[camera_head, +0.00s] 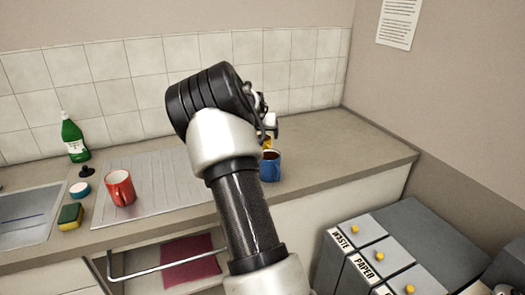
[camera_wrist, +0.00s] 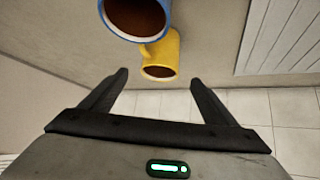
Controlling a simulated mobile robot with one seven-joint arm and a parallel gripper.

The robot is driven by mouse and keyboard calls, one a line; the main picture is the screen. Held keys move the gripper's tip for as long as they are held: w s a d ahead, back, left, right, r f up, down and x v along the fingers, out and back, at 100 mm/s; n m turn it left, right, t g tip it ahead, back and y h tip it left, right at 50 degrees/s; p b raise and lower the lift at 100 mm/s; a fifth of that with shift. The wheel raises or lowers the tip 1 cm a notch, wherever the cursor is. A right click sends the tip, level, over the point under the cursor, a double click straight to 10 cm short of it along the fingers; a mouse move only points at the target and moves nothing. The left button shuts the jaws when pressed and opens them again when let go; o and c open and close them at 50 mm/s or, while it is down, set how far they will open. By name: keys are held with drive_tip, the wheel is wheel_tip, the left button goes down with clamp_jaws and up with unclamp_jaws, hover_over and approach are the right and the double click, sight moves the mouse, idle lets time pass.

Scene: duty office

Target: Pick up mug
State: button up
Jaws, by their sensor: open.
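Three mugs are in view. A blue mug (camera_head: 271,169) stands on the counter just past my arm; its rim and dark inside show at the top of the wrist view (camera_wrist: 112,31). A yellow mug (camera_wrist: 165,48) is beside it, toward the wall, and is mostly hidden behind my arm in the head view. A red mug (camera_head: 121,190) stands on the draining board at the left. My gripper (camera_wrist: 158,80) is open and empty, with the yellow mug in line with the gap between its fingers. In the head view my arm partly hides the gripper.
The sink (camera_head: 25,222) is at the left, with a sponge (camera_head: 70,216), a white-rimmed blue round item (camera_head: 80,190) and a green bottle (camera_head: 73,138) nearby. The tiled wall backs the counter (camera_head: 345,150), which is clear at the right. Waste bins (camera_head: 385,255) stand below.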

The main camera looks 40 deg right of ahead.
sight(262, 140)
drive_tip(key=x, duration=0.9)
drive_tip(key=shift+w, duration=0.1)
drive_tip(key=shift+c, duration=0.3)
drive_tip(key=shift+r, duration=0.1)
drive_tip(key=c, duration=1.3)
wheel_tip(262, 140, up, 10)
drive_tip(key=p, duration=0.1)
